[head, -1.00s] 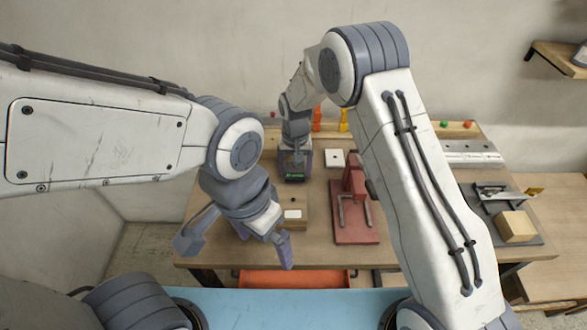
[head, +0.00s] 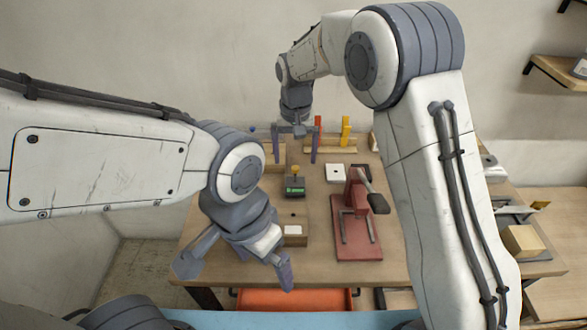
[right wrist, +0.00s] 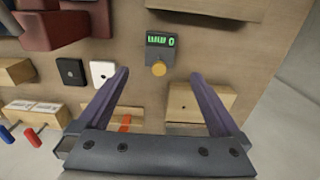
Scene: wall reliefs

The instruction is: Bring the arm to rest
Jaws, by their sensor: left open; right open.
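My right gripper (head: 295,158) is open and empty above the back of the wooden table (head: 205,215). Its two fingers also show spread apart in the right wrist view (right wrist: 160,95), with nothing between the tips. A small dark device with a green display and yellow knob (head: 294,187) stands on the table in front of it, apart from the fingers. It also shows in the right wrist view (right wrist: 159,42). My left gripper (head: 232,278) is open and empty at the table's front left.
A red press-like fixture with a dark handle (head: 357,238) stands mid-table. A wooden block with a white label (head: 293,230) is beside my left gripper. A white plate (head: 335,173), a wooden cube (head: 522,241) and an orange drawer (head: 290,299) are around. A wall shelf (head: 562,72) is at right.

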